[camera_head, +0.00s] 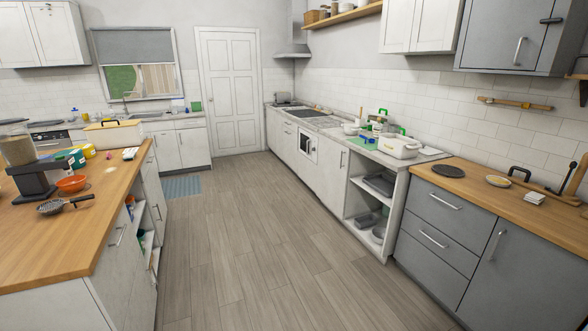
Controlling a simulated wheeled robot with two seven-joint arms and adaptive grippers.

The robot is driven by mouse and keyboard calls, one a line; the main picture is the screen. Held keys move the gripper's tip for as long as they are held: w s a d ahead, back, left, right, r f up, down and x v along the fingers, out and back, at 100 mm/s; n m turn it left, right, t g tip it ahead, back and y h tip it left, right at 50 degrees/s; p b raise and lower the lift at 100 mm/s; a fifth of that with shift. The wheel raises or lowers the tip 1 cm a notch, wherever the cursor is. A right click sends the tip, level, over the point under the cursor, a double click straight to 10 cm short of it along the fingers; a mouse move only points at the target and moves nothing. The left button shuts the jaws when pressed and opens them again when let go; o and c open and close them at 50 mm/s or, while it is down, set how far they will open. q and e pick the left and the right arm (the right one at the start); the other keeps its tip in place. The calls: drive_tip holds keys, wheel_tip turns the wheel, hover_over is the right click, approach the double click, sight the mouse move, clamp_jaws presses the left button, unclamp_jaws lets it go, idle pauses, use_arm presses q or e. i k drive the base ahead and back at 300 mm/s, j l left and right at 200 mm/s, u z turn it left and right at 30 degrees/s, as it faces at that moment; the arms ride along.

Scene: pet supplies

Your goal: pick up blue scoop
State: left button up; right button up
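I cannot make out a blue scoop for certain at this distance. A small blue item (74,112) stands on the far left counter, too small to identify. Something blue and green (362,141) lies flat on the right-hand counter near the white pot, its shape unclear. Neither of my grippers shows in the head view.
A wooden-topped island (60,235) stands at left with an orange bowl (72,184) and a strainer (66,204). At right are a white pot (400,148) and a grey cabinet (440,225) with a wooden top. The wooden floor (240,235) between is clear.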

sight(370, 141)
drive_tip(key=i+z, duration=0.1)
drive_tip(key=i, duration=0.75)
drive_tip(key=i+j, duration=0.2)
drive_tip(key=i, duration=0.65)
drive_tip(key=i+j+z, duration=0.1)
drive_tip(key=i+z, duration=0.25)
drive_tip(key=i+j+z, duration=0.2)
drive_tip(key=i+z, duration=0.15)
drive_tip(key=i, duration=0.15)
drive_tip(key=i+j+z, duration=0.35)
drive_tip(key=i, duration=0.05)
